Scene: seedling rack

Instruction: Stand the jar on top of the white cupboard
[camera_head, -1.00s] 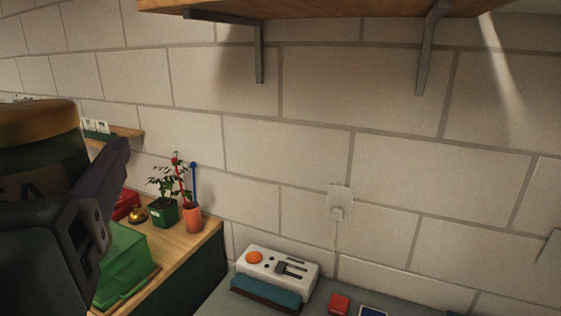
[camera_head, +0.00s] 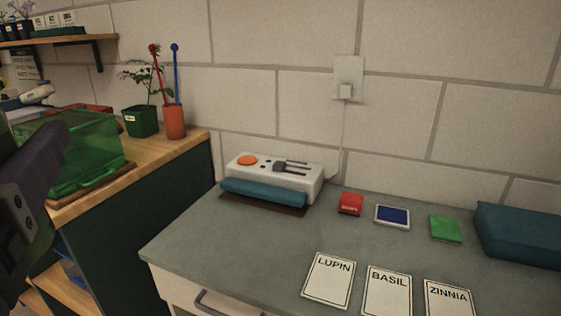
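My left gripper (camera_head: 35,185) is at the left edge, partly cut off, with a dark finger showing in front of the green box. The jar, dark with a yellow-brown lid, showed at this gripper a second ago; now it is almost wholly outside the picture or hidden, and I cannot make out its outline. A cupboard with a pale front and drawer handle stands at the lower middle; its grey top (camera_head: 215,235) is in view, and I take it for the white cupboard. My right gripper is not in view.
On the grey top are a white device (camera_head: 300,178) with a teal front, a red packet (camera_head: 351,204), a blue card (camera_head: 392,215), a green packet (camera_head: 445,228), a teal box (camera_head: 520,235) and several name cards (camera_head: 329,281). The top's left front is clear. A wooden bench (camera_head: 165,158) stands left.

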